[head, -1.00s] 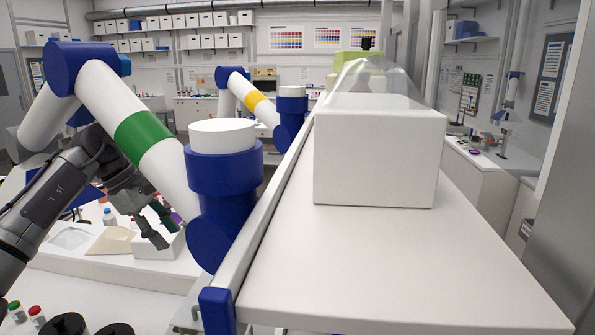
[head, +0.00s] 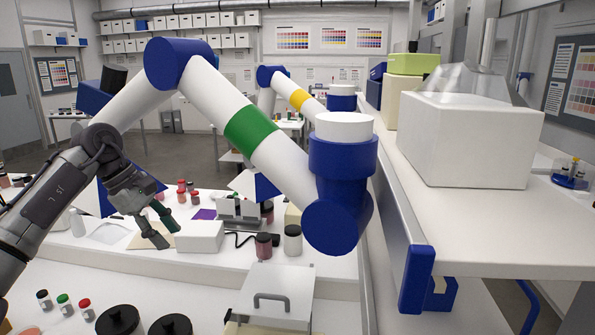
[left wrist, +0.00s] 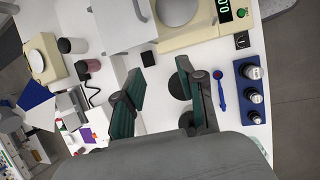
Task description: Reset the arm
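My left gripper (head: 168,233) shows in the head view at the left, above the white bench, with its dark arm coming in from the left edge. Its two green-padded fingers are apart and nothing is between them. In the left wrist view the open fingers (left wrist: 160,72) hang over the white worktop, also with nothing held. My right gripper is in neither view.
A large white and blue jointed arm (head: 250,133) crosses close in front. A raised shelf with a white box (head: 465,140) is at right. Jars (head: 292,240), a white block (head: 200,237) and black-lidded containers (head: 120,320) stand below. The wrist view shows a scale (left wrist: 205,30) and a blue bottle rack (left wrist: 252,90).

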